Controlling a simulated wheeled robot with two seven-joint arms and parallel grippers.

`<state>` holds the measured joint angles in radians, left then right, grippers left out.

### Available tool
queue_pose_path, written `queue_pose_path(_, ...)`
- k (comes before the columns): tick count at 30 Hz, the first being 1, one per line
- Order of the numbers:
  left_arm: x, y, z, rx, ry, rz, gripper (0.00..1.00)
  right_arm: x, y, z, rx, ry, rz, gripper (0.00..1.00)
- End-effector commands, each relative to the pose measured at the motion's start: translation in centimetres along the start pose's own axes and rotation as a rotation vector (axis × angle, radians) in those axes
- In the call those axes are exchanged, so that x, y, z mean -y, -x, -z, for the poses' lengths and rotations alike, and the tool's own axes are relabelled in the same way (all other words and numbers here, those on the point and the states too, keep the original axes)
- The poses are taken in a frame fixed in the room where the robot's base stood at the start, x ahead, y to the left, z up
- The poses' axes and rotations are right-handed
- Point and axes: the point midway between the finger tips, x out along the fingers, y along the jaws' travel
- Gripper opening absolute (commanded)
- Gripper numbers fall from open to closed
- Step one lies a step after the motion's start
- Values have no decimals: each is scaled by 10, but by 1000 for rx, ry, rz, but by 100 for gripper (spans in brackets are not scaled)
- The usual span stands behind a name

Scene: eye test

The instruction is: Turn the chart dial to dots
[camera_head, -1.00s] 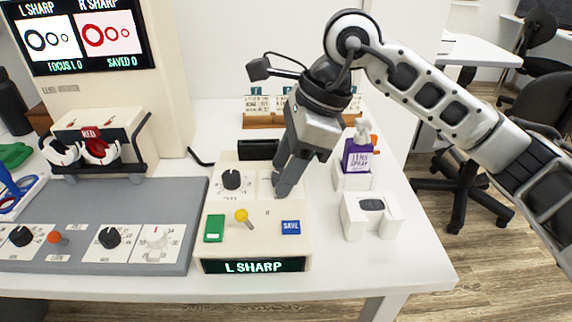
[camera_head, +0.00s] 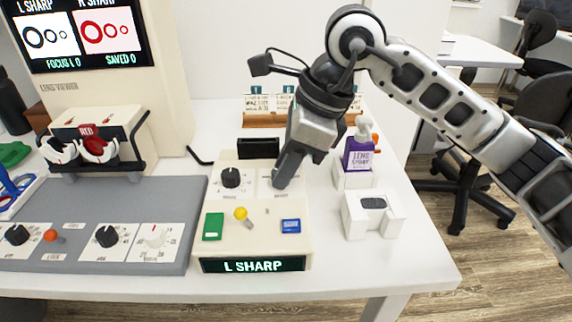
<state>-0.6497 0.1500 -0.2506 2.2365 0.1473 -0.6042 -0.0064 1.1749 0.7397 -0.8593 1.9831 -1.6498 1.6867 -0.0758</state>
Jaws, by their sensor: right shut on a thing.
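My right gripper (camera_head: 285,178) points down onto the right-hand dial place of the cream control box (camera_head: 258,218). It is shut on the dial there, which its fingers hide almost wholly. A black knob (camera_head: 231,177) on a white scale plate stands just left of the fingers, apart from them. The labels under both dials are too small to read. The screen (camera_head: 82,35) at top left shows black rings on its left half and red rings on its right half. My left gripper is not in view.
The box front carries a green button (camera_head: 213,226), a yellow lever (camera_head: 240,214), a blue button (camera_head: 290,226) and an "L SHARP" display (camera_head: 253,264). A purple lens spray bottle (camera_head: 359,153) and a white stand (camera_head: 373,214) are to the right. A grey panel (camera_head: 95,205) lies left.

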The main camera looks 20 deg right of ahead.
Motion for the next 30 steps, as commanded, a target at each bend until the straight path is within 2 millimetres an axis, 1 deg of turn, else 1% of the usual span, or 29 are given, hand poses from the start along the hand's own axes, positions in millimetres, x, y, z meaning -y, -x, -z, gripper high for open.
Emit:
queue_pose_path(1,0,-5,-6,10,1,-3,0,0,-1,1,1,-31,17,2)
queue_pose_path(3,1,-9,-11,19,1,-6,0,-1,-1,1,1,-82,39,2)
queue_pose_path(9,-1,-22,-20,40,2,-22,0,-2,-1,0,1,-231,102,2)
queue_pose_path(14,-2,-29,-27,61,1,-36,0,-3,-1,0,2,-338,146,2)
queue_pose_path(21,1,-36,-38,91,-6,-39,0,-3,0,-1,1,-453,191,2)
queue_pose_path(30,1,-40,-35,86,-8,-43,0,-4,0,-1,0,-507,213,2)
